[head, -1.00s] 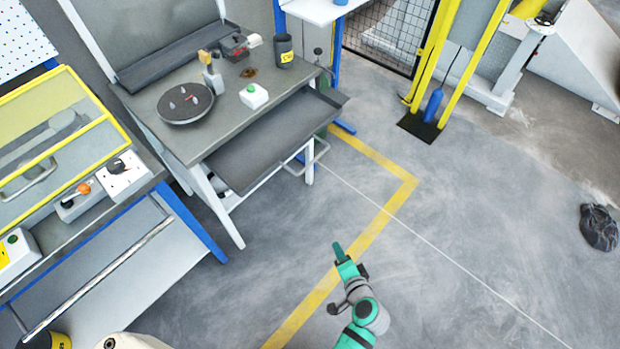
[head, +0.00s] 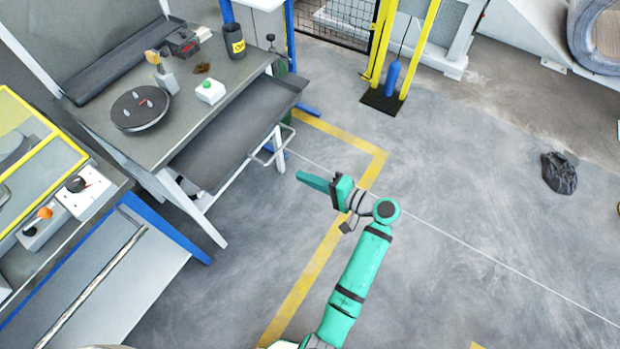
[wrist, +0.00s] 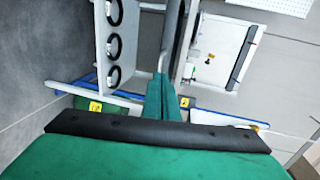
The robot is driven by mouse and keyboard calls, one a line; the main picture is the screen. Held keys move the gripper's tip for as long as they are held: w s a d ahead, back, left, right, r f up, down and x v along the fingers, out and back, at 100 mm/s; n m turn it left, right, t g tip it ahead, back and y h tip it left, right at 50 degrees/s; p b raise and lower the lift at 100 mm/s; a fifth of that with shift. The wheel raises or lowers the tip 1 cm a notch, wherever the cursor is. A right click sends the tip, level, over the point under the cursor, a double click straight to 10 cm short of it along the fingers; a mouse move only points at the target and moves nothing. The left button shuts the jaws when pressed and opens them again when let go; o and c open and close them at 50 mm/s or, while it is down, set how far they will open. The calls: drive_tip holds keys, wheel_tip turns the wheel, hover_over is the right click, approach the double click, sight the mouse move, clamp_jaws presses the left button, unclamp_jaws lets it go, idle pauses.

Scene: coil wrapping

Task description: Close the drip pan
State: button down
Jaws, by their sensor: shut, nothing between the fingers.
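The drip pan (head: 238,132) is a dark grey, shallow tray under the workbench top. In the head view it sticks out from the bench's front, so it stands open. A pale metal loop (head: 272,147) shows by its front edge; I cannot tell whether it belongs to the pan. My gripper (head: 300,176) has green fingers, shut and empty. In the head view it appears to the lower right of the pan, apart from it, pointing left toward the bench. In the wrist view the shut fingers (wrist: 163,95) reach forward; I cannot clearly pick out the pan there.
The workbench (head: 185,95) carries a round dark plate (head: 139,109), a green-button box (head: 210,91) and a dark cup (head: 234,40). A yellow-framed machine (head: 40,140) stands left. The floor (head: 450,200) to the right is open, with a black bag (head: 559,173) on it.

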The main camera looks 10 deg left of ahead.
drive_tip(key=x, duration=1)
